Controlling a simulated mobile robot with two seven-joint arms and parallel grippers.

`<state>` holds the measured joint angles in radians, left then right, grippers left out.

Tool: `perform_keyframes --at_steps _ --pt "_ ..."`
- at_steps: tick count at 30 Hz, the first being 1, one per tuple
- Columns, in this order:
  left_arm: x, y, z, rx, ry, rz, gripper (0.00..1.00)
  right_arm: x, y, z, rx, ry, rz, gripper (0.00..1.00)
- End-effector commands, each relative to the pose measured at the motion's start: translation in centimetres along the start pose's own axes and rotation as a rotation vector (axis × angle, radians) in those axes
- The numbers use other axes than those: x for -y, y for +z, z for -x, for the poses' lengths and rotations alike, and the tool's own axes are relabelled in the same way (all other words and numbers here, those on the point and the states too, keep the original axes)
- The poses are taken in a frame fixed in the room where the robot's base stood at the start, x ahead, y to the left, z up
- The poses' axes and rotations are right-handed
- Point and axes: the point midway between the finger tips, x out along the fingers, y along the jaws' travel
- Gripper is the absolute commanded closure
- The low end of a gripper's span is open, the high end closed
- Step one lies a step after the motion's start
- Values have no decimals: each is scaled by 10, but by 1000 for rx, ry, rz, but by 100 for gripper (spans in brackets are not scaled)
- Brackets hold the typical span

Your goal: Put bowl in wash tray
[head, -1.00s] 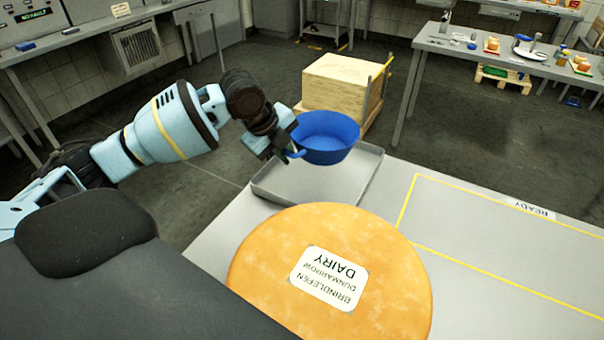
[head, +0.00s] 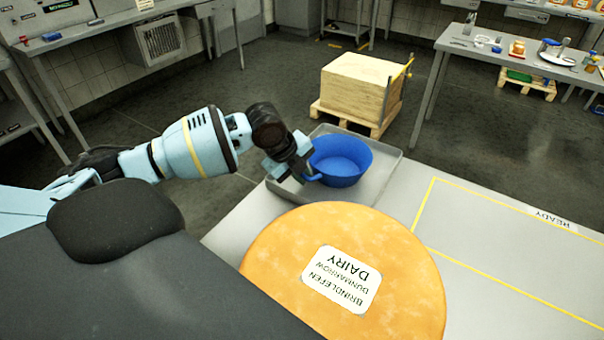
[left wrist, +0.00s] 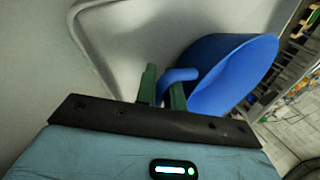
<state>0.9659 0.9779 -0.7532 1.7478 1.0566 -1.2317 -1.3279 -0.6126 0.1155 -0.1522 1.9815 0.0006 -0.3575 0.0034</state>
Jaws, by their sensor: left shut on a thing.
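The blue bowl (head: 341,160) is upright over the grey wash tray (head: 388,178) at the back left end of the table. I cannot tell whether its base touches the tray floor. My left gripper (head: 306,174) is shut on the bowl's handle at the bowl's left side. In the left wrist view the green fingers (left wrist: 162,88) close on the handle and the bowl (left wrist: 232,75) tilts to the right in the picture. The tray's rim (left wrist: 88,50) shows behind them. My right gripper is out of view.
A large orange cheese wheel (head: 290,245) with a label lies on the table just in front of the tray. A yellow-outlined area (head: 500,240) marked READY is clear to the right. A wooden block on a pallet (head: 360,90) stands on the floor behind the tray.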

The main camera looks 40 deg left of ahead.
Motion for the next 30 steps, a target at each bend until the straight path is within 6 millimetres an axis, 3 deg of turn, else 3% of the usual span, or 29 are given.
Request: perform_keyframes --at_steps 1,2,7,19,30 --pt "1 0 1 0 -2 0 100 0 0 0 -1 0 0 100" --pt "0 0 0 0 0 0 89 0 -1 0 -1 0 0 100" --pt "0 0 0 0 -1 0 68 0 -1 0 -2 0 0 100" --pt "1 0 9 1 -3 0 68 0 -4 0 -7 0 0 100" --pt "2 1 78 2 -4 -1 68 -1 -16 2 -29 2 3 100"
